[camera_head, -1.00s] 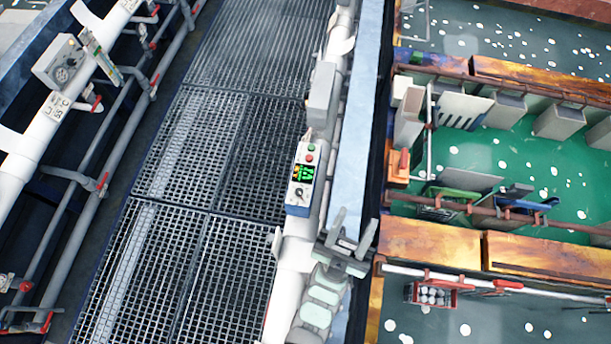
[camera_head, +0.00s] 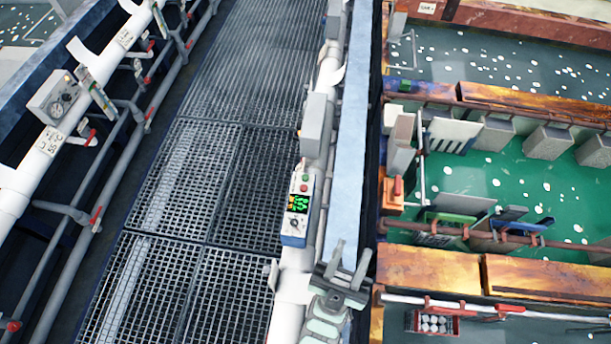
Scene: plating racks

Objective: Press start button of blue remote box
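The blue remote box (camera_head: 293,239) sits on the white pipe near the picture's middle. Its face is pale with a lit green display (camera_head: 297,203). A small green button (camera_head: 305,178) and a red button (camera_head: 304,188) are at its upper end, and a dark knob is below the display. My gripper (camera_head: 351,254) is below and right of the box, over the blue-grey beam. Its two fingers are spread apart with nothing between them. It looks apart from the box; its height above it is hard to tell.
A grey box (camera_head: 315,125) is on the same pipe beyond the remote box. Metal grating (camera_head: 190,190) lies to the left. A pale blue-grey beam (camera_head: 350,140) runs along the right, with green tanks (camera_head: 480,175) beyond. A gauge box (camera_head: 53,100) is on the far-left pipe.

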